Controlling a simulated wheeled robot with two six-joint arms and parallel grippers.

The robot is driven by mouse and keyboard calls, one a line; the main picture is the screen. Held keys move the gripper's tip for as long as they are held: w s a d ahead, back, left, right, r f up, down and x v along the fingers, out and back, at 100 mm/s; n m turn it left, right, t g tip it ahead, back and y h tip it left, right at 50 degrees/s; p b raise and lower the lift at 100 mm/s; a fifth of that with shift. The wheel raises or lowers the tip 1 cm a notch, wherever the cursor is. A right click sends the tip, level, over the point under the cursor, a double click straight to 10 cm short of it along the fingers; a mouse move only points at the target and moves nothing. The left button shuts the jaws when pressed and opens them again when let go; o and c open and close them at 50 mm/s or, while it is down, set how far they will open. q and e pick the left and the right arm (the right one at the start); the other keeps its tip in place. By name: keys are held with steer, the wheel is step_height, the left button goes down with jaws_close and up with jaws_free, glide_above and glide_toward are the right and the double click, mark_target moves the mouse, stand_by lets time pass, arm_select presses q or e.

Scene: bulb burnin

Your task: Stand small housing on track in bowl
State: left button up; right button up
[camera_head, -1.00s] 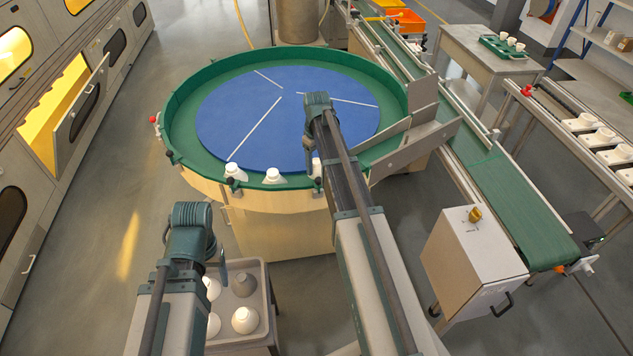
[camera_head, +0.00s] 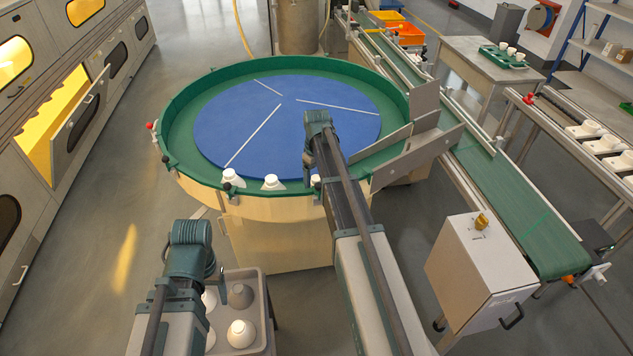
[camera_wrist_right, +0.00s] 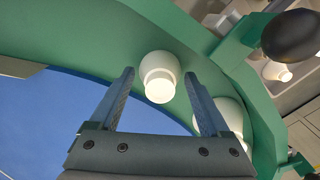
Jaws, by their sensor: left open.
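White housings stand on the green track of the round bowl (camera_head: 175,125) along its near rim: one at the left (camera_head: 231,175), one in the middle (camera_head: 271,182), and one at the right (camera_head: 316,180), partly hidden by my right gripper (camera_head: 312,165). In the right wrist view my right gripper (camera_wrist_right: 160,75) is open, with a small white housing (camera_wrist_right: 160,80) showing between its fingertips and gaps on both sides. Another white housing (camera_wrist_right: 232,112) is partly behind the right finger.
A grey bin (camera_head: 268,300) at the lower left holds several white and grey housings. A metal chute (camera_head: 405,150) leads from the bowl toward a green conveyor (camera_head: 510,205). A control box (camera_head: 480,270) stands at the right. Floor left of the bowl is clear.

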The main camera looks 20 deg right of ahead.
mark_target(317, 178)
steer(key=shift+o, duration=0.8)
arm_select(q)
steer(key=shift+r, duration=0.1)
arm_select(e)
steer(key=shift+r, duration=0.1)
step_height(317, 178, up, 12)
steer(key=p, duration=1.2)
arm_select(q)
step_height(317, 178, up, 12)
arm_select(e)
steer(key=s+a+h, duration=0.1)
steer(key=s+a, duration=2.4)
steer(key=a, duration=0.2)
steer(key=shift+s, duration=0.25)
arm_select(q)
steer(key=shift+c, duration=0.3)
arm_select(e)
steer(key=shift+c, duration=0.3)
